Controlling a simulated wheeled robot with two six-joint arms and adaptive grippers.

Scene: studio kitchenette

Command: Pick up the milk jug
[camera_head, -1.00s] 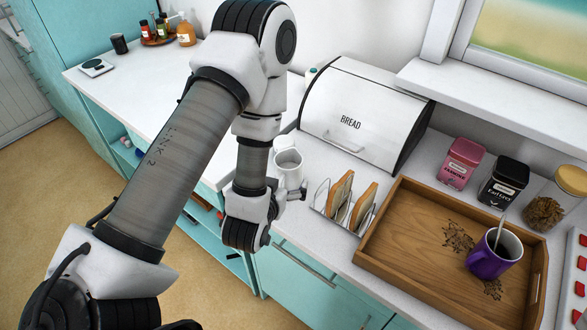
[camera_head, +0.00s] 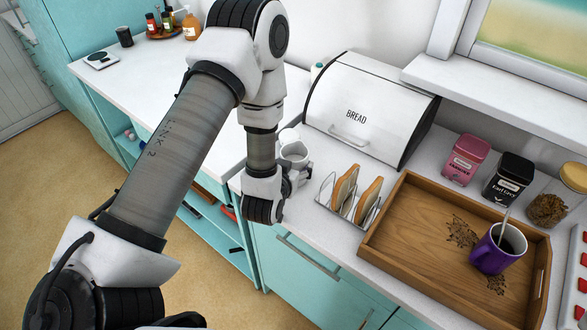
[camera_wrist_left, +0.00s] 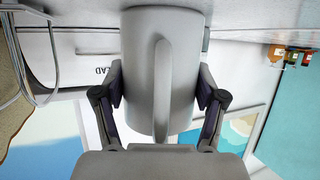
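The white milk jug (camera_head: 295,152) stands upright on the counter in front of the bread bin. In the left wrist view the jug (camera_wrist_left: 160,75) fills the middle, with its handle facing the camera; the picture is upside down. My left gripper (camera_head: 300,174) is at the jug, low on its near side. In the wrist view its two fingers (camera_wrist_left: 160,85) are spread on either side of the jug's body, with the pads very close to its walls. Whether the pads touch cannot be made out. My right gripper is not in view.
The white bread bin (camera_head: 365,108) stands behind the jug. A toast rack (camera_head: 352,198) with toast is close to its right, then a wooden tray (camera_head: 400,270) with a purple mug (camera_head: 492,250). The counter (camera_head: 170,82) to the left is mostly clear.

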